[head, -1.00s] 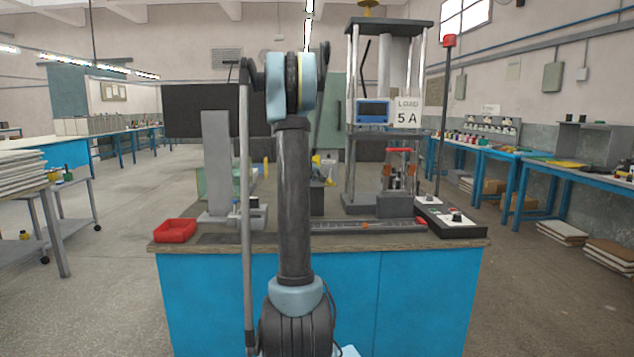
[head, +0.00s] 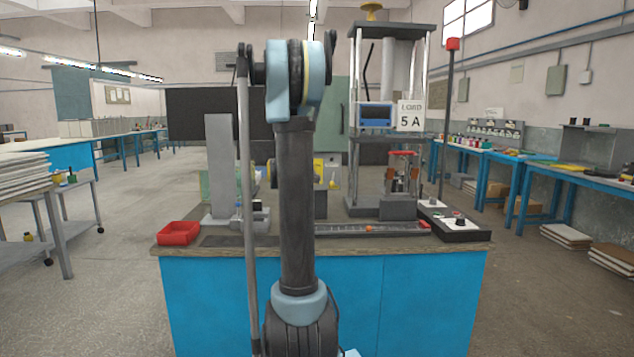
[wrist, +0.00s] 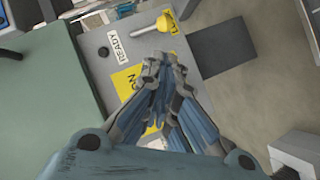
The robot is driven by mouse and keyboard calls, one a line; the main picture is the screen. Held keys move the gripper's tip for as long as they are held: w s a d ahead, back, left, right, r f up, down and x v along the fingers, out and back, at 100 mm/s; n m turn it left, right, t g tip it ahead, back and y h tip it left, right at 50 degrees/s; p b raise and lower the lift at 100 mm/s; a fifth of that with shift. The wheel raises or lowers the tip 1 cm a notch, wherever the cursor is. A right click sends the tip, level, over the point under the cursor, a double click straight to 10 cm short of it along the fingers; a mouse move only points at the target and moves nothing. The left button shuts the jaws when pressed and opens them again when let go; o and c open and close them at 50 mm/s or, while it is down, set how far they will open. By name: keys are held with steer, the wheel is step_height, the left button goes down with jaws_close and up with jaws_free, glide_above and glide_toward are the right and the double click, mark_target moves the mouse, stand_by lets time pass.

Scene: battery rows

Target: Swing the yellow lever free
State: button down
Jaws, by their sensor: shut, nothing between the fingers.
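The yellow lever (wrist: 167,21) shows at the top of the wrist view, a rounded yellow grip with a pale rod to its left. It is mounted at a grey panel (wrist: 97,68) with a READY label and a yellow ON label. My gripper (wrist: 165,60) is shut and empty, its fingertips over the panel just below the lever in the picture. I see a gap between tips and grip, but cannot tell the depth. In the head view a small yellow piece (head: 333,180), perhaps the lever, shows right of my arm. My arm hides the gripper there.
A blue bench carries a red tray (head: 179,232), a grey upright (head: 220,165), a tall test frame (head: 427,80) with a "LOAD 5 A" sign (head: 411,115), and a black control box (head: 457,228). A green surface (wrist: 45,100) lies left of my gripper.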

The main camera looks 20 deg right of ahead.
steer(key=shift+v, duration=1.8)
steer(key=shift+s, duration=0.1)
